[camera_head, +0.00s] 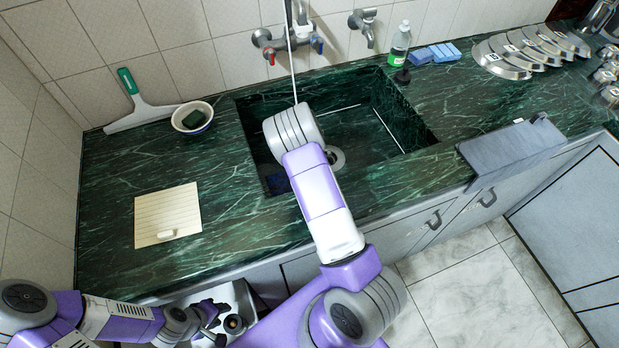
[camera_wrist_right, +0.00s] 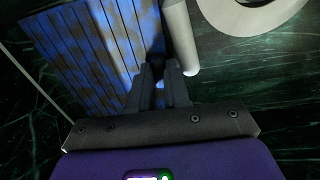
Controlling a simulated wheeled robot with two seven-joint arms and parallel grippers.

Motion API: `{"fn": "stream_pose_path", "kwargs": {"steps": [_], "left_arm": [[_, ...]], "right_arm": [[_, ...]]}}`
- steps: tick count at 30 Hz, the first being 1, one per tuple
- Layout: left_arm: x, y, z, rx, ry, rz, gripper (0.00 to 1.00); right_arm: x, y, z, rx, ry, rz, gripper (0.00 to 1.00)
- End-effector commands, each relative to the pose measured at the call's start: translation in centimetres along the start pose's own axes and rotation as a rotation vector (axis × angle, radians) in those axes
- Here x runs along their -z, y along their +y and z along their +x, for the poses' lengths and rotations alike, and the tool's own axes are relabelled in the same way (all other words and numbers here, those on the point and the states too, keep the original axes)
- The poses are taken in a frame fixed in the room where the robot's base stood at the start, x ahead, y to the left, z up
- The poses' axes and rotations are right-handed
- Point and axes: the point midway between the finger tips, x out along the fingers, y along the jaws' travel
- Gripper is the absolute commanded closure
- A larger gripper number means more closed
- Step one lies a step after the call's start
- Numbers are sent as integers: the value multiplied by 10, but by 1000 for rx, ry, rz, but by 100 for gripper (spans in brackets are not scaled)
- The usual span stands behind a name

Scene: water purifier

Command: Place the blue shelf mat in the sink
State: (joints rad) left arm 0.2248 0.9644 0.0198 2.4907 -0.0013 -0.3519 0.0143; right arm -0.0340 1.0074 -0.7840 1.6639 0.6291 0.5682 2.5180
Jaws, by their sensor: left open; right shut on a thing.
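The dark green marble sink (camera_head: 375,138) is set into the counter, with my right arm reaching down into it. My right gripper is hidden behind that arm in the head view. In the right wrist view my right gripper (camera_wrist_right: 160,78) is shut at the edge of the ribbed blue shelf mat (camera_wrist_right: 88,48), which lies to the left of the fingers; the exact contact is dark. My left gripper (camera_head: 220,322) is open and empty, low in front of the counter.
A beige ribbed mat (camera_head: 168,212) with a white handle lies left of the sink. A bowl (camera_head: 192,118), a squeegee (camera_head: 140,103) and the faucet (camera_head: 290,42) are behind. A soap bottle (camera_head: 400,45), sponges (camera_head: 434,53) and metal lids (camera_head: 525,52) stand right. A white cylinder (camera_wrist_right: 180,38) is beside the right fingers.

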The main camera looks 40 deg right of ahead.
Motion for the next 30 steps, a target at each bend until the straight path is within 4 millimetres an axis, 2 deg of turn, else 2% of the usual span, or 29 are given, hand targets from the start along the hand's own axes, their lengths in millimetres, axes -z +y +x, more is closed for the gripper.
{"fn": "stream_pose_path", "kwargs": {"steps": [1,2,3,14,17,24,30], "left_arm": [[0,0,1,0,0,0,57],[0,0,1,0,0,0,57],[0,0,1,0,0,0,57],[0,1,-2,0,0,0,57],[0,3,-8,0,0,0,57],[-1,11,-28,0,0,0,57],[-2,15,-41,0,0,0,57]], "right_arm": [[0,0,3,0,0,0,100],[0,0,2,0,0,0,79],[0,0,2,0,0,0,73],[0,0,-4,0,0,0,73],[-1,0,-17,0,-2,-1,73],[-1,1,-70,-1,-3,-2,73],[0,0,-106,0,-1,0,73]]}}
